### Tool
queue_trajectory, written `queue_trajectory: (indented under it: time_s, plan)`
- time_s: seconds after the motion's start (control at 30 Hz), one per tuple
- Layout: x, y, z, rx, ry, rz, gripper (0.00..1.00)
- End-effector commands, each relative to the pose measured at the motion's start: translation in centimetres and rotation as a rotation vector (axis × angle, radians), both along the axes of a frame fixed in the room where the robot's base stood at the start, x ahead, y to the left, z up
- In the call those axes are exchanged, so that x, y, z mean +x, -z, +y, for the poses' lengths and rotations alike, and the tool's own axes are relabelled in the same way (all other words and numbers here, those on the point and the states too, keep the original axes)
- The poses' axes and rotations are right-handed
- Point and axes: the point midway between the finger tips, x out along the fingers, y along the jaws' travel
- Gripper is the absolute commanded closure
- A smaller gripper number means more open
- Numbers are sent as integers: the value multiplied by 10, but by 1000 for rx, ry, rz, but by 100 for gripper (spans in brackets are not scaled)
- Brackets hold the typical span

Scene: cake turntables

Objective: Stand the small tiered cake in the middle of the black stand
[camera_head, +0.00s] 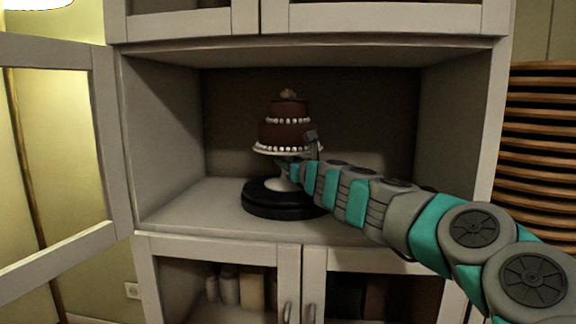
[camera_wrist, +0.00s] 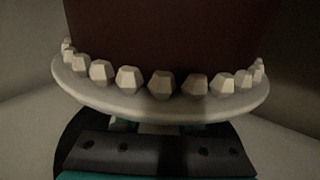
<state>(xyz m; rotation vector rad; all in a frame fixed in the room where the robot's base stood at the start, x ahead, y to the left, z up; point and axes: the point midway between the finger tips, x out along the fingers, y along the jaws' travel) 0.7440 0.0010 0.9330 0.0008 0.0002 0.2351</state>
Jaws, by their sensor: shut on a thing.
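The small tiered cake (camera_head: 284,132) is dark brown with white beads and a white pedestal plate; its lower tier fills the wrist view (camera_wrist: 165,35). It is upright inside the cabinet, over the black stand (camera_head: 280,208). The stand is a round, low, two-step disc, with a dark edge in the wrist view (camera_wrist: 68,140). My gripper (camera_head: 290,166) comes in from the right, below the plate, and is shut on the cake's pedestal stem. The plate hides most of the grip. I cannot tell whether the pedestal's foot touches the stand or hovers just above it.
The cabinet shelf (camera_head: 180,212) is otherwise clear, with side walls left and right and a top panel above. An open glazed door (camera_head: 112,150) stands at the left. Stacked brown discs (camera_head: 545,150) are outside at the right. Closed lower doors sit below.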

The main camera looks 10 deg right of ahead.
Motion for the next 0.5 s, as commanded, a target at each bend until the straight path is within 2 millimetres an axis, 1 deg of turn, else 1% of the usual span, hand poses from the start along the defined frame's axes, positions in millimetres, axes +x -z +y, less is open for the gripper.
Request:
queue_trajectory:
  time_s: [0.17, 0.33, 0.37, 0.5]
  plan:
    - [0, -2, 0, -1, 0, -2, 100]
    - [0, 3, 0, 0, 0, -1, 100]
    - [0, 2, 0, 0, 0, -1, 58]
    - [0, 2, 0, 0, 0, -1, 42]
